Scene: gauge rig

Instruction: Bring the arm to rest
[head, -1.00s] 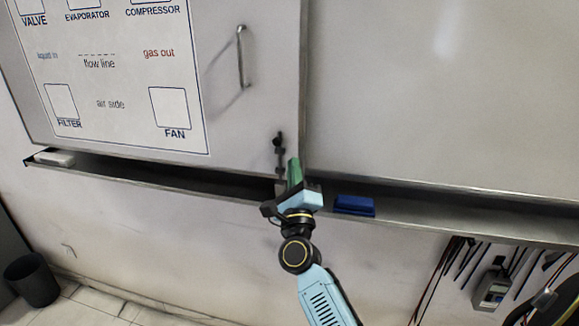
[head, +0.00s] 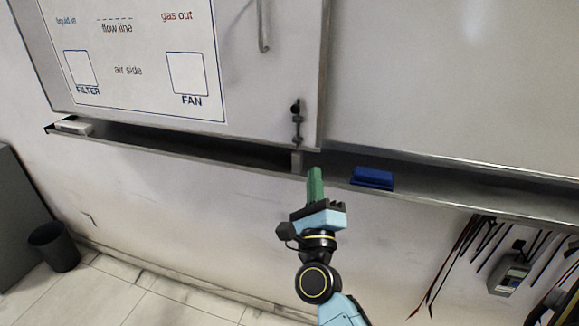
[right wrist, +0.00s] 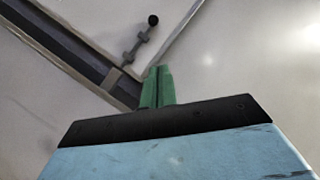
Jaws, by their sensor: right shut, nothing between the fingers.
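My right gripper (head: 315,182) shows in the head view with its green fingers pointing up, in front of the tray ledge below the whiteboard. Its fingers are together and hold nothing. In the right wrist view the shut green fingers (right wrist: 157,86) stand up past the dark edge of the gripper body, with the ledge and board behind them. My left gripper is in neither view.
A ledge (head: 450,192) runs under the board, with a blue block (head: 372,178) right of my fingers and a white block (head: 73,127) at its left end. A dark latch (head: 297,122) sits above. A bin (head: 55,247) stands lower left. Cables and a meter (head: 508,274) hang lower right.

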